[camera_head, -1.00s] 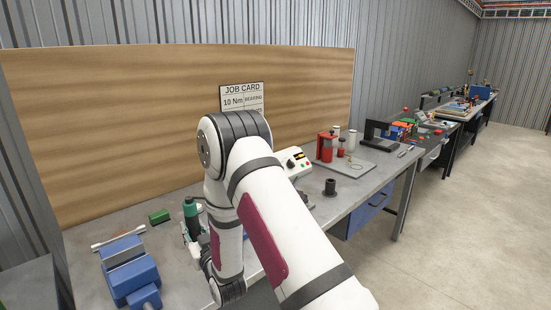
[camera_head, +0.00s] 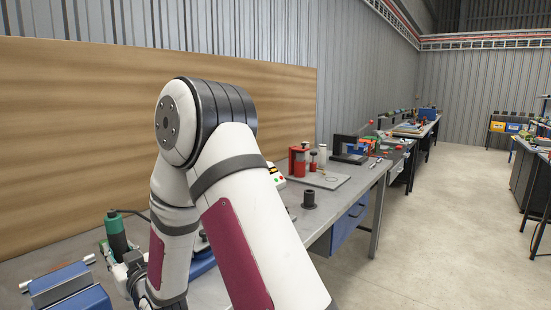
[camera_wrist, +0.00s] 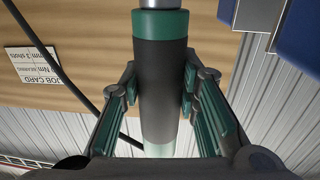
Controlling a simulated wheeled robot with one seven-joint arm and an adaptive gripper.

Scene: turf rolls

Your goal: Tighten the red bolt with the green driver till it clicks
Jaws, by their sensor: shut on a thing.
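The green driver (camera_head: 117,236) stands upright in my gripper (camera_head: 127,268), at the left of the workbench in the head view. In the wrist view the driver (camera_wrist: 162,75) runs up the middle, with a green collar, a dark grip and a metal part at the top edge. The green pads of my gripper (camera_wrist: 160,92) press on it from both sides. My arm hides much of the bench in the head view. I cannot make out the red bolt in either view.
A dark cable hangs from the driver. To the right are a black cylinder (camera_head: 309,200), a grey plate (camera_head: 325,180) and a red device (camera_head: 297,160). The floor (camera_head: 440,230) at right is clear.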

